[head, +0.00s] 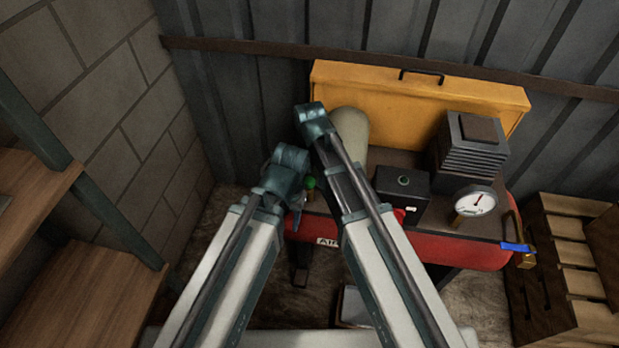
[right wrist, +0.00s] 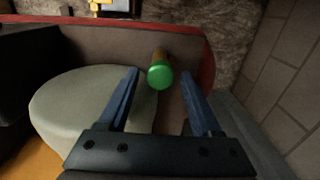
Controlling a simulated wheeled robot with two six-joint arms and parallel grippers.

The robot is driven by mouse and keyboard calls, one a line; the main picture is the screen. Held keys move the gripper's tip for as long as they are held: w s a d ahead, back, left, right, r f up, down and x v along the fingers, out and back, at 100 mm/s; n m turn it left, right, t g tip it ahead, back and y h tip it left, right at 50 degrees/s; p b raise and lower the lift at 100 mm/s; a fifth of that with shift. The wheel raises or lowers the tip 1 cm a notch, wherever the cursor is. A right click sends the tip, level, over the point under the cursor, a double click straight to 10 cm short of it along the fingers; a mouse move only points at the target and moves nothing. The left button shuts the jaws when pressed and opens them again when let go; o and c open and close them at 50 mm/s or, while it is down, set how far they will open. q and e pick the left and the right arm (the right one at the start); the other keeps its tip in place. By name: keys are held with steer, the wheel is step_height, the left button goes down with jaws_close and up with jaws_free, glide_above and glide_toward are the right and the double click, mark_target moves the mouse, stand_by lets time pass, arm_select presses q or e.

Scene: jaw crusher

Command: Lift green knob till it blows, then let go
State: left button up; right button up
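The green knob (head: 310,183) sits on a brass-coloured stem at the left end of the red air tank (head: 455,250). It shows clearly in the right wrist view (right wrist: 160,77), standing out toward the camera. My right gripper (right wrist: 160,84) is open, with one blue finger on each side of the knob in that view. I see no contact, and the fingers' depth relative to the knob is hard to judge. In the head view my right arm hides its fingers.
A pale rounded cylinder (head: 352,128) stands close to the knob. A black box (head: 402,190), a gauge (head: 475,201) and a finned block (head: 470,147) lie right of it. A yellow panel (head: 420,95) stands behind. Wooden shelves (head: 90,260) are left, a wooden crate (head: 565,265) right.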

jaws_close()
stand_by(1.2)
